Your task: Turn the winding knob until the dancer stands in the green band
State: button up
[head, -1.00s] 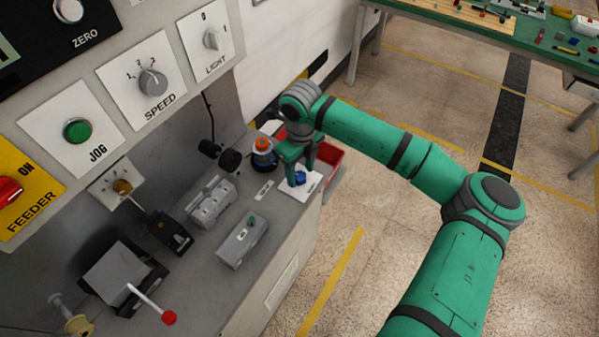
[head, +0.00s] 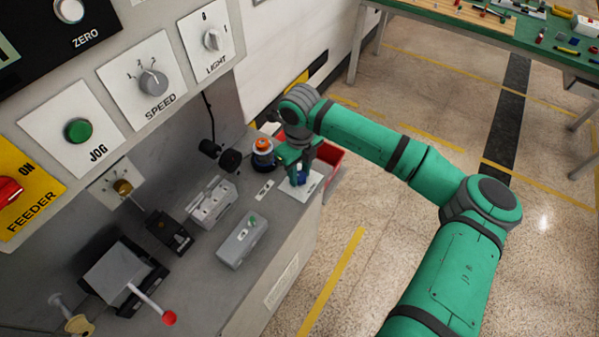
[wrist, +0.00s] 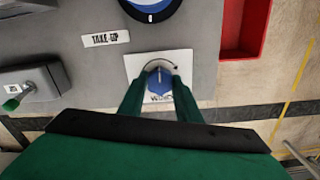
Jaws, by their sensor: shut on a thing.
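The blue winding knob (wrist: 158,82) sits on a white plate (wrist: 134,66) with a curved arrow; its printed label is partly covered. My gripper (wrist: 159,88) is shut on the knob, with one green finger on each side of it. In the head view the knob (head: 302,179) shows as a small blue patch below my gripper (head: 301,170), near the right end of the grey bench. I cannot make out the dancer or its green band in either view.
A take-up spool (head: 262,153) with an orange top stands just left of my gripper. A red bin (head: 331,156) is close on the right. Grey boxes (head: 243,242) and a red-tipped lever (head: 169,317) stand farther along the bench. A control panel rises at left.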

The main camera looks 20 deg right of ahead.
aim_at(300, 176)
jog(key=m, duration=0.3)
jog(key=shift+m, duration=0.3)
jog(key=m, duration=0.8)
jog(key=shift+m, duration=1.7)
jog(key=o, duration=1.1)
jog(key=shift+c, duration=0.2)
notch_tip(300, 176, up, 11)
